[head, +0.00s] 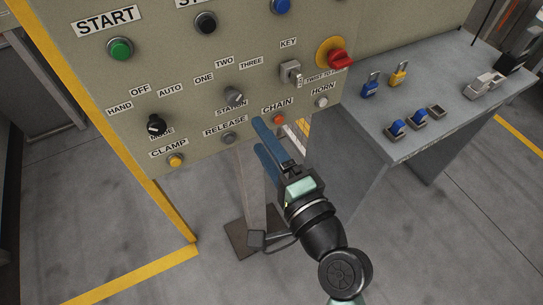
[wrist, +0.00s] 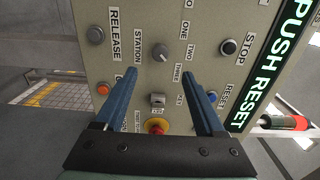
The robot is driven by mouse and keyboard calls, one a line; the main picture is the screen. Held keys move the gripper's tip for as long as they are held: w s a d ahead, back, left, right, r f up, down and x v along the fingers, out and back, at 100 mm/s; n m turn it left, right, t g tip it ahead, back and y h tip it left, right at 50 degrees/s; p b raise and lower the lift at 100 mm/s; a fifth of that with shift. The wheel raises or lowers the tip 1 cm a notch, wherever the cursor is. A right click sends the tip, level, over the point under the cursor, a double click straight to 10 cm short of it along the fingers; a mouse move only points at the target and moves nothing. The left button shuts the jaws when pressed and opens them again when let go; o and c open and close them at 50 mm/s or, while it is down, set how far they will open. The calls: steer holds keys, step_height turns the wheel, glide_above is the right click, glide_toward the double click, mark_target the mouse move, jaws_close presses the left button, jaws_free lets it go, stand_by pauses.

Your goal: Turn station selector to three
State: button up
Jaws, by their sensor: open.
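The station selector (head: 234,97) is a small grey knob on the beige control panel (head: 190,60), with the labels ONE, TWO and THREE above it and STATION below. I cannot tell for certain which label it points at. In the wrist view the selector (wrist: 161,52) shows beyond my fingertips, roughly centred between them. My gripper (head: 259,136) has two blue fingers, spread apart and empty, in front of the panel's lower edge, below and right of the selector in the head view. In the wrist view my gripper (wrist: 161,74) is apart from the knob.
Close to the selector are the key switch (head: 290,72), the black mode knob (head: 156,125), the release button (head: 228,138) and the orange chain button (head: 279,119). A red emergency stop (head: 340,59) sits right. A grey table (head: 400,140) with padlocks stands to the right.

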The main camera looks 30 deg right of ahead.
steer(key=shift+s, duration=1.5)
steer(key=w+a+r+n+t+y+p, duration=0.1)
steer(key=w+a+r+n, duration=0.2)
steer(key=r, duration=0.6)
steer(key=w+a+r+n+t+p, duration=0.1)
steer(key=w+a+r+n+t, duration=0.15)
steer(key=r+n, duration=0.4)
steer(key=w+a+r+n+t+y+p, duration=0.1)
steer(key=w+a+r+n, duration=0.15)
steer(key=r, duration=0.85)
steer(key=s+a+r+n+t+h, duration=0.1)
steer(key=s+a+r+n+t, duration=0.1)
steer(key=r, duration=0.8)
steer(key=s+a+r+n+t+h+p, duration=0.1)
steer(key=s+a+r+n+t, duration=0.2)
steer(key=r, duration=0.7)
steer(key=s+a+n, duration=0.1)
steer(key=s+a, duration=0.1)
steer(key=s, duration=0.1)
steer(key=shift+s+r, duration=0.2)
steer(key=shift+r, duration=0.15)
